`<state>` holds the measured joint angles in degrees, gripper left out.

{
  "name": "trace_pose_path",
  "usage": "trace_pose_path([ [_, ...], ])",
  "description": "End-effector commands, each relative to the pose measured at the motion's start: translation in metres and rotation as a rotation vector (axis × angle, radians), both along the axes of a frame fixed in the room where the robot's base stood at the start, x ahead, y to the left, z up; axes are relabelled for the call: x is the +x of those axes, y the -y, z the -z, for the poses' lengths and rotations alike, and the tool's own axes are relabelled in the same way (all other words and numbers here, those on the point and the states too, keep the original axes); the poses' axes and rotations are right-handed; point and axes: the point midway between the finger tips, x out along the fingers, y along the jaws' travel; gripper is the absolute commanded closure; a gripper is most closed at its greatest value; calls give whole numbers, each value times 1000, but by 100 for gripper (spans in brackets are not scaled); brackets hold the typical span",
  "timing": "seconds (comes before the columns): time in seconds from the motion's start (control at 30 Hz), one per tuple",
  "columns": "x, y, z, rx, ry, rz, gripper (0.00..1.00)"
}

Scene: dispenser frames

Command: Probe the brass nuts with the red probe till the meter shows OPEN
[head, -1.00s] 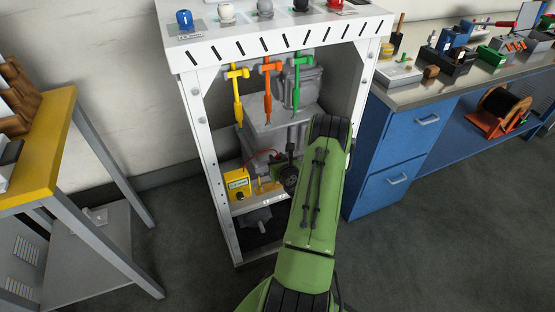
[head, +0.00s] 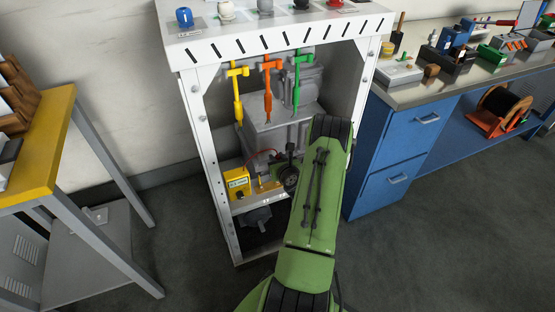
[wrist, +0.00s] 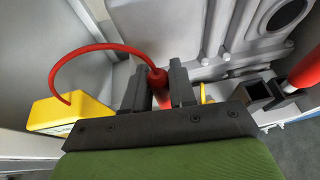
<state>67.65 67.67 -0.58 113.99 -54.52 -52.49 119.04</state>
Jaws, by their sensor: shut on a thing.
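My gripper (wrist: 160,88) is shut on the red probe (wrist: 157,75) in the wrist view, with a finger on each side of it. A red lead loops from the probe's top to the yellow meter (wrist: 70,113) on the left. In the head view the meter (head: 238,184) stands on the frame's lower shelf; its display is too small to read surely. A brass-coloured plate (head: 268,186) shows just right of the meter. The nuts are too small to tell apart, and my arm and gripper hide part of that spot. The probe's tip is hidden in the wrist view.
The white frame (head: 205,150) surrounds the shelf closely. Yellow (head: 237,95), orange (head: 268,90) and green (head: 297,85) tools hang above a grey housing (head: 275,125). A blue cabinet (head: 395,150) stands right, a yellow-topped table (head: 45,150) left. Another red-handled thing (wrist: 305,70) shows at right in the wrist view.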

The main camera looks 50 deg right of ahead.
Motion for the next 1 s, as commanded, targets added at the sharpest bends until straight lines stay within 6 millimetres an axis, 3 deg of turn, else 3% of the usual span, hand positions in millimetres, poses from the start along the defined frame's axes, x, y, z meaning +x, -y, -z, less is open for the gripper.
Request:
trace_pose_path([
  [0.2,0,0,-3,1,-1,0,100],
  [0.7,0,0,-50,1,-1,0,100],
  [1.0,0,0,-49,1,-1,0,100],
])
